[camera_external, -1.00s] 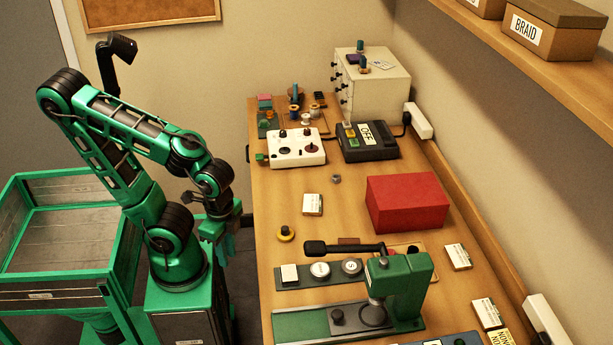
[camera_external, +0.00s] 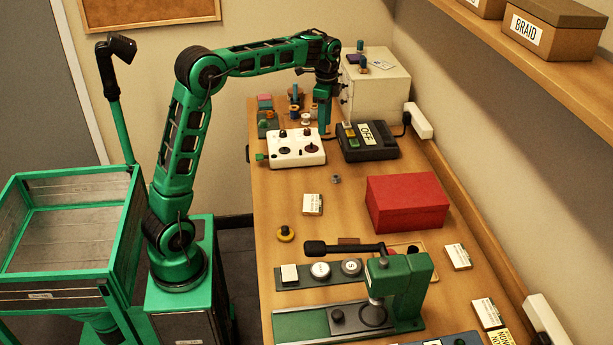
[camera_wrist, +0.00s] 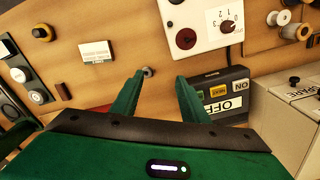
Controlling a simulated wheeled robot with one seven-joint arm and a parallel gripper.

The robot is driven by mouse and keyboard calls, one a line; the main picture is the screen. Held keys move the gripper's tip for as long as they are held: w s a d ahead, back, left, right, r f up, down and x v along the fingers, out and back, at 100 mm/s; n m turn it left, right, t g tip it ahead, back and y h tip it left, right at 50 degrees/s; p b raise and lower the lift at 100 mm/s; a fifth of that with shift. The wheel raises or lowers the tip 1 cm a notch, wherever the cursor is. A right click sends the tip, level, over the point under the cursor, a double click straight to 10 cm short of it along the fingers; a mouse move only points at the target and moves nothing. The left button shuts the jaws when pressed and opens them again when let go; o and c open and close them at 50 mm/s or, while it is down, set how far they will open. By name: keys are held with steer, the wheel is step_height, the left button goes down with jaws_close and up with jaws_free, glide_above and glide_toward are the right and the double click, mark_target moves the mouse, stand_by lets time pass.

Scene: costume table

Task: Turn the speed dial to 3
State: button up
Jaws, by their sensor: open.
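The white control box (camera_external: 284,156) sits on the table's far part; it also shows at the top of the wrist view (camera_wrist: 205,38). Its speed dial (camera_wrist: 228,26) is a small dark knob beside printed numbers including 3, seen upside down. Its exact pointer setting is too small to tell. A larger dark red knob (camera_wrist: 186,39) is beside it on the same box. My gripper (camera_wrist: 160,78) is open and empty, with its fingers apart. In the external view my gripper (camera_external: 323,122) hangs above the right side of the box, near the OFF unit, apart from the dial.
The dark OFF unit (camera_external: 378,150) with coloured buttons stands right of the box. A pale drawer cabinet (camera_external: 385,85) and thread spools (camera_wrist: 295,31) are behind. A red box (camera_external: 407,203) and green press (camera_external: 405,290) are nearer; the table between is mostly clear.

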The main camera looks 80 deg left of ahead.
glide_above(307, 129)
steer(key=f, duration=0.2)
step_height(307, 129, down, 10)
steer(key=shift+d+f, duration=0.1)
steer(key=shift+f, duration=0.05)
steer(key=shift+n, duration=0.3)
jaws_close()
